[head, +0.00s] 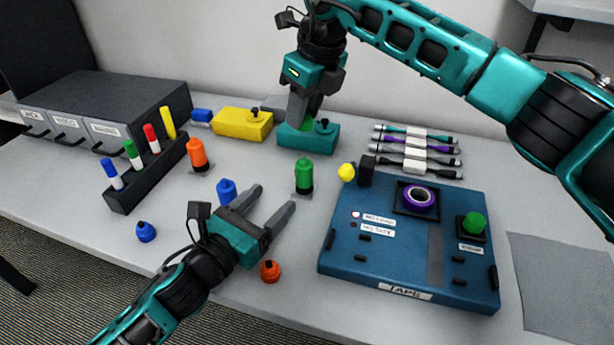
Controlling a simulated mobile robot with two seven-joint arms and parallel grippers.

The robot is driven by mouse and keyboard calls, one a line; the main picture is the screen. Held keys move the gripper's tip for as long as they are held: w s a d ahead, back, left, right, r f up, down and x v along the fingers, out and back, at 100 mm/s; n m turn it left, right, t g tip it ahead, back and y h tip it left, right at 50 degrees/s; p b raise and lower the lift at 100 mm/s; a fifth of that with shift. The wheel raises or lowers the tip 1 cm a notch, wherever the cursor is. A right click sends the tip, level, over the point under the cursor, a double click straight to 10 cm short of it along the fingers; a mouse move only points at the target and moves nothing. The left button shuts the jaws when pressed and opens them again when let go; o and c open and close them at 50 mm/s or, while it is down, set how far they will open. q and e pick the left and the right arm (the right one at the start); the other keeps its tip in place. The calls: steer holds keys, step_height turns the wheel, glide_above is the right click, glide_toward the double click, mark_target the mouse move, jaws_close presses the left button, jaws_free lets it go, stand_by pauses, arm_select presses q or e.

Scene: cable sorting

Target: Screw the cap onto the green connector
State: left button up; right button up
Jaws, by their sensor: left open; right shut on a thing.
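The green connector (304,177) stands upright on the table near the middle, in front of the teal block (327,137). My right gripper (302,118) is above and behind it, pointing down over the left part of the teal block. It is shut on a small green piece (305,125), which looks like the green cap; the fingers hide most of it. The piece is apart from the connector. My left gripper (272,199) is open and empty, low over the table, left of and in front of the green connector, with its fingers pointing toward the back right.
Blue (227,191) and orange (197,154) connectors stand left. A blue tape board (345,270) fills the right. A marker rack (122,199), drawers and yellow block (238,124) stand behind left.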

mark_target(299, 173)
arm_select(q)
steer(key=x, duration=1.2)
jaws_close()
stand_by(0.7)
